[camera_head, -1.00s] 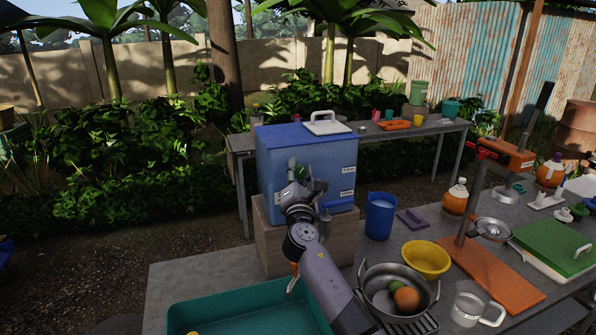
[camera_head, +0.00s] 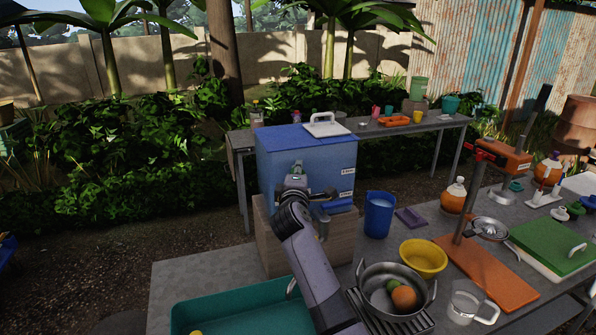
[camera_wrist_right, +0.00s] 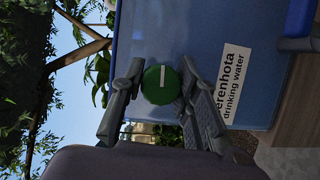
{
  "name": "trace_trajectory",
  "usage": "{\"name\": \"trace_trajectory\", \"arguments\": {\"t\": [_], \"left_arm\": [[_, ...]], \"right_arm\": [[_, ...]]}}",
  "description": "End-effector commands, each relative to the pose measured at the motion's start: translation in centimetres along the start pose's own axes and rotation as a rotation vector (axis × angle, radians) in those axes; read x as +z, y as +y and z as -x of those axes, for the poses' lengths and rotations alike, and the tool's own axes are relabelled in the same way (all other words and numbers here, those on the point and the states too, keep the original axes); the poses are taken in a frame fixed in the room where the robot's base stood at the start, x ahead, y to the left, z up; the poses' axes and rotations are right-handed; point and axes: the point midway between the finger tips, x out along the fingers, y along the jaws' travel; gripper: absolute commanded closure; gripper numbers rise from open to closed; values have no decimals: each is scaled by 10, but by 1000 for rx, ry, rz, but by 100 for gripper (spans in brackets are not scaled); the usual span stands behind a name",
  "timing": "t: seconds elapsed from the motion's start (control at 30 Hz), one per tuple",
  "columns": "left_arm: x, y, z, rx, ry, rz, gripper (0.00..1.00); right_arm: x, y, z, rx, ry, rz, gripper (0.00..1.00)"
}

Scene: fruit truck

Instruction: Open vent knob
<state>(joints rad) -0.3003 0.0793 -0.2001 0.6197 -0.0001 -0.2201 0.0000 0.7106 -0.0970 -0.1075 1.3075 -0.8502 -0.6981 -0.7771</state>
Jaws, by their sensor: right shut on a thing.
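A blue drinking-water box (camera_head: 330,170) with a white handled lid (camera_head: 326,125) on top stands on a wooden crate (camera_head: 342,235). The round green vent knob (camera_wrist_right: 161,84) with a pale line across it shows in the right wrist view, against the blue box wall (camera_wrist_right: 210,35). The pale line stands close to upright in that view. My right gripper (camera_wrist_right: 161,75) is shut on the knob, one finger on each side. In the head view my right gripper (camera_head: 297,178) is against the box front and mostly hides the knob. My left gripper is not in view.
A blue jug (camera_head: 379,215), a yellow bowl (camera_head: 424,258) and a metal pot of fruit (camera_head: 372,300) stand to the right of my arm. A teal tray (camera_head: 235,305) lies in front. A red-handled press (camera_head: 470,200) stands further right.

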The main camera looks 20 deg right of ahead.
Motion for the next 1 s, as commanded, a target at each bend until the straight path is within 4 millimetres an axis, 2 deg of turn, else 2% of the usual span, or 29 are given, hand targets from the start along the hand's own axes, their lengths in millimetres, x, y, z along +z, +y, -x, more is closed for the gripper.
{"name": "trace_trajectory", "arguments": {"t": [0.3, 0.77, 0.8, 1.0], "left_arm": [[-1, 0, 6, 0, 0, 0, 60], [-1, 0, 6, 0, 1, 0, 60], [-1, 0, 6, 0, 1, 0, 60], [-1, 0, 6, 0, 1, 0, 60]], "right_arm": [[0, -2, 0, -41, 1, -86, 99], [1, -4, 0, -47, 0, -97, 99], [1, -4, 0, -47, 0, -97, 70], [0, -3, 0, -45, 1, -96, 57]]}}
